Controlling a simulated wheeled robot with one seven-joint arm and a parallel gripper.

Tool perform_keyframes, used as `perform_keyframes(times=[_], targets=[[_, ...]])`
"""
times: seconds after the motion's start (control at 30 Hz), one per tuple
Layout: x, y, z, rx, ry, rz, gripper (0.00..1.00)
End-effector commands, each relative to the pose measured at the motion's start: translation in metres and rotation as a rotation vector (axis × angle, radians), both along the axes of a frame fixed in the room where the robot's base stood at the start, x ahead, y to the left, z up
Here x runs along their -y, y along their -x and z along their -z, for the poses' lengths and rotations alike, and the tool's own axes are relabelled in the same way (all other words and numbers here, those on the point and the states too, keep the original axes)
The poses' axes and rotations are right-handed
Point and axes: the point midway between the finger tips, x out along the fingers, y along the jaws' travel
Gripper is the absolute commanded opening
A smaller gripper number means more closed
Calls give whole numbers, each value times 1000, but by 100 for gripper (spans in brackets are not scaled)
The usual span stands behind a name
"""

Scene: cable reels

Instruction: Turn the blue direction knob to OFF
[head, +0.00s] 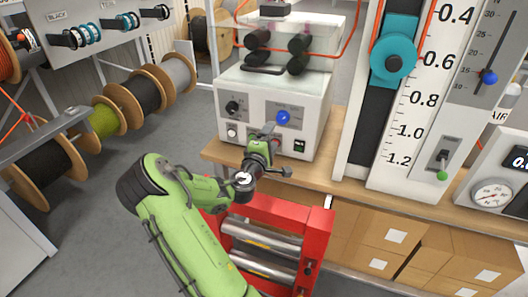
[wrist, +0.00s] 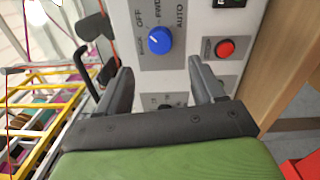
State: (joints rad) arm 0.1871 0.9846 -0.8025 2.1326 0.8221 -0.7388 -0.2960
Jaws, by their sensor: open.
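The blue direction knob (head: 283,117) is on the front panel of the white machine (head: 225,85) on the bench. In the wrist view the knob (wrist: 159,40) sits on a grey plate with the labels OFF, FWD, AUTO and a partly readable one at its left. A small pale mark on the knob points toward the upper left, near FWD or OFF; I cannot tell which exactly. My gripper (wrist: 160,68) is open and empty, one finger to each side below the knob, apart from it. In the head view my gripper (head: 267,132) is in front of the panel, just below-left of the knob.
A red button (wrist: 225,48) is right of the knob in the wrist view. A black knob (head: 232,107) and a dark switch (head: 299,146) share the panel. A red roller stand (head: 318,220) is below the bench edge. Cable reels (head: 140,93) stand at left.

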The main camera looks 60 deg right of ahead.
Motion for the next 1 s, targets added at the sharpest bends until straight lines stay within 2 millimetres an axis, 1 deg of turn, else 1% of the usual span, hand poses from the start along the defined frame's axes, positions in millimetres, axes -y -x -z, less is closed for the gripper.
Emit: perform_keyframes(times=[0.03, 0.1, 0.2, 0.3, 0.43, 1.0], targets=[[-15, 1, 5, -4, -3, -3, 68], [-33, 4, 5, -3, -1, -4, 68], [-53, 7, 6, -2, -1, -4, 68], [-65, 10, 5, -1, -1, -1, 68], [-70, 11, 3, -1, 1, 0, 68], [-70, 12, 3, 8, -4, 4, 68]])
